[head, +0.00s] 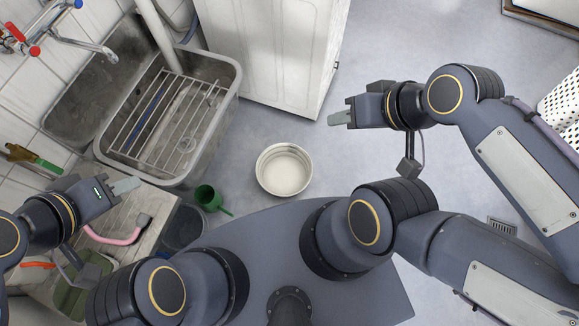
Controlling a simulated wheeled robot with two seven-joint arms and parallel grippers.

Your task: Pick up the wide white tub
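The wide white tub (284,170) is a round, open, shallow container. It stands upright on the grey floor in the middle of the head view, and its inside looks empty. My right gripper (340,118) is above and to the right of the tub in the picture, apart from it, pointing left. My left gripper (126,186) is well to the left of the tub, over the worktop beside the sink, pointing right. Neither gripper touches the tub, and nothing shows held in either. The fingers of each overlap from this angle, so their opening is hidden.
A grey sink (222,72) with a wire rack (165,108) stands at the upper left. A white cabinet or appliance (270,50) is behind the tub. A green scoop (208,197) and a dark bucket (183,230) are left of the tub. A pink-handled brush (112,238) lies on the worktop.

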